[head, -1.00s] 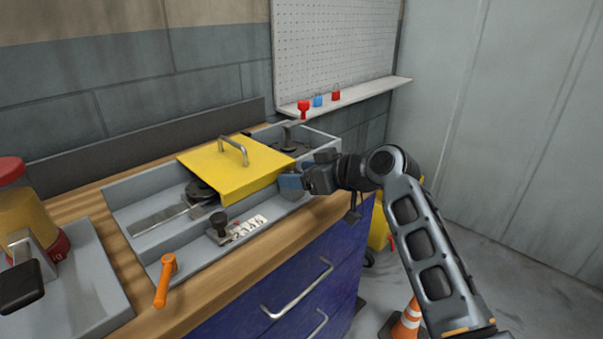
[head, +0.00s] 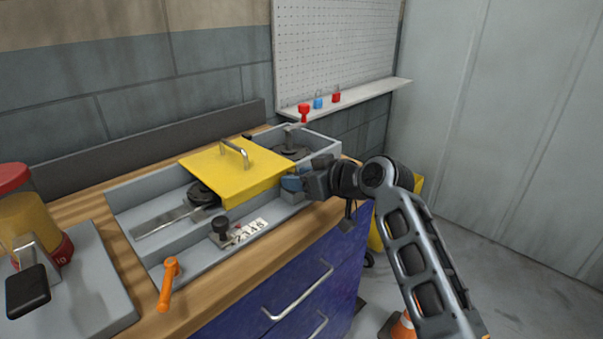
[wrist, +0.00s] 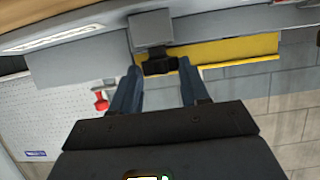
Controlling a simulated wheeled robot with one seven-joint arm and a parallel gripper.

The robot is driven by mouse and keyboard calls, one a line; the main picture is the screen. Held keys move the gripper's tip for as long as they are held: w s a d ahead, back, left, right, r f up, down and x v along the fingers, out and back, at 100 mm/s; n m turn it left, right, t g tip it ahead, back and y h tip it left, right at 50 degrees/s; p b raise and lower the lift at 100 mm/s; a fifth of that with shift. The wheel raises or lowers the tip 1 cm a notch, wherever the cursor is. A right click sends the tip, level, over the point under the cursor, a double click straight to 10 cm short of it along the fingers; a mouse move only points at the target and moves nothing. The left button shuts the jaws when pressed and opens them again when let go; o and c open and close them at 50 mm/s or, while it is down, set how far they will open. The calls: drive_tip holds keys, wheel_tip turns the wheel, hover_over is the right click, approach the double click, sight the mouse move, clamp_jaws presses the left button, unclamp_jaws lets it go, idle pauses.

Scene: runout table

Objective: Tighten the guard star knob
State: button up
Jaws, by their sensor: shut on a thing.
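The yellow guard (head: 229,168) with a metal handle sits over the grey trough (head: 158,258). My gripper (head: 291,182) is at the guard's right front corner, its blue fingers against the trough's front wall area. In the wrist view the black star knob (wrist: 158,65) lies between the two fingertips, beside the yellow guard edge (wrist: 235,52) and a grey block (wrist: 151,30). My gripper is shut on the knob. In the head view the knob is hidden behind my fingers.
An orange lever (head: 168,283) stands at the trough's near left corner. A black knob on a stop (head: 221,226) is beside a number plate (head: 250,231). A red-topped yellow machine (head: 22,215) is far left. A traffic cone (head: 402,327) stands on the floor.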

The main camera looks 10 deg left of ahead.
drive_tip(key=p, duration=0.1)
drive_tip(key=m+t+h+p, duration=0.1)
drive_tip(key=m+t+p, duration=0.1)
drive_tip(key=shift+s+a+r+h, duration=0.2)
drive_tip(key=shift+s+a+h, duration=0.05)
drive_tip(key=shift+h, duration=0.15)
drive_tip(key=shift+f+m+t+h+p, duration=0.2)
drive_tip(key=shift+m+t+h+p, duration=0.3)
drive_tip(key=shift+m+h+p, duration=0.35)
drive_tip(key=o, duration=1.1)
drive_tip(key=shift+c, duration=0.2)
drive_tip(key=v, duration=0.7)
drive_tip(key=shift+s+d+b, duration=0.25)
drive_tip(key=shift+s+b, duration=0.1)
drive_tip(key=shift+b, duration=0.05)
